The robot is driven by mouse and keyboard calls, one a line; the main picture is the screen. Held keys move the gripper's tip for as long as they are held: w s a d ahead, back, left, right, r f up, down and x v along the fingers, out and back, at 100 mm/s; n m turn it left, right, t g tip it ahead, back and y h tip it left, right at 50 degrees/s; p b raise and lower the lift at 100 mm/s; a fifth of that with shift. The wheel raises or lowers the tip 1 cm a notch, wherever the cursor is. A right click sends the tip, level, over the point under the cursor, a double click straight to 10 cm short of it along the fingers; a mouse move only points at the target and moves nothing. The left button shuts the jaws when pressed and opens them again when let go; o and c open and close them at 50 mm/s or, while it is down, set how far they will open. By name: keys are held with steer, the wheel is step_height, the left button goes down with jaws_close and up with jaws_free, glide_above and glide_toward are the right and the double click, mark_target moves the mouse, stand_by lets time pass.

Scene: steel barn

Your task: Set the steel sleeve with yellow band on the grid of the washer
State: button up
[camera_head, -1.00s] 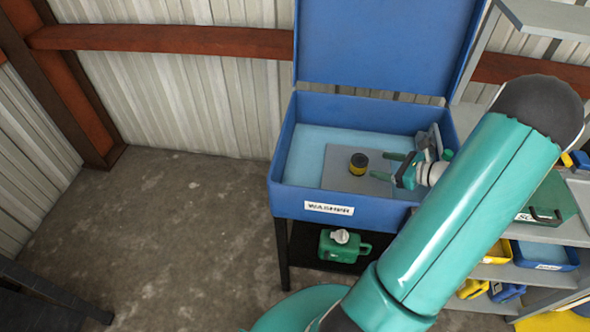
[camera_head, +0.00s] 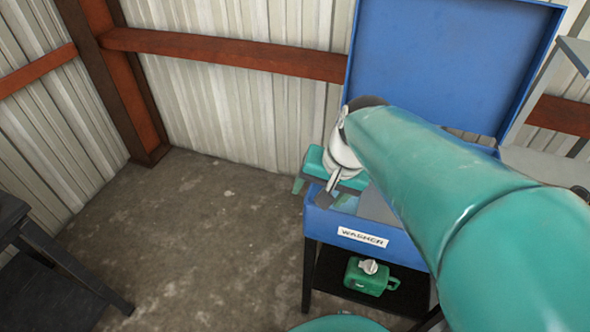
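The blue washer (camera_head: 322,224) stands against the wall with its lid raised and a WASHER label on its front. A small part of the grey grid (camera_head: 376,207) shows inside, left of my arm. The steel sleeve with yellow band is not visible now; my arm covers most of the basin. My gripper (camera_head: 318,166) is over the washer's left edge. Its fingers are mostly hidden or seen at a poor angle, so I cannot tell their opening. I see nothing held in it.
A green jug (camera_head: 366,278) stands on the black shelf under the washer. A dark table (camera_head: 62,262) is at the left. Bare concrete floor (camera_head: 215,230) lies between them. A grey shelf unit (camera_head: 540,160) is at the right, partly behind my arm.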

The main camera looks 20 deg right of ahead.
steer(key=s+a+r+n+t+h, duration=0.1)
steer(key=s+a+r+n+t, duration=0.1)
steer(key=s+a+r+n, duration=0.2)
steer(key=shift+s+n+h, duration=0.25)
steer(key=shift+n+h, duration=0.15)
steer(key=shift+n, duration=0.7)
steer(key=shift+a+r, duration=0.1)
steer(key=shift+c, duration=0.4)
steer(key=c, duration=0.6)
steer(key=shift+c, duration=0.2)
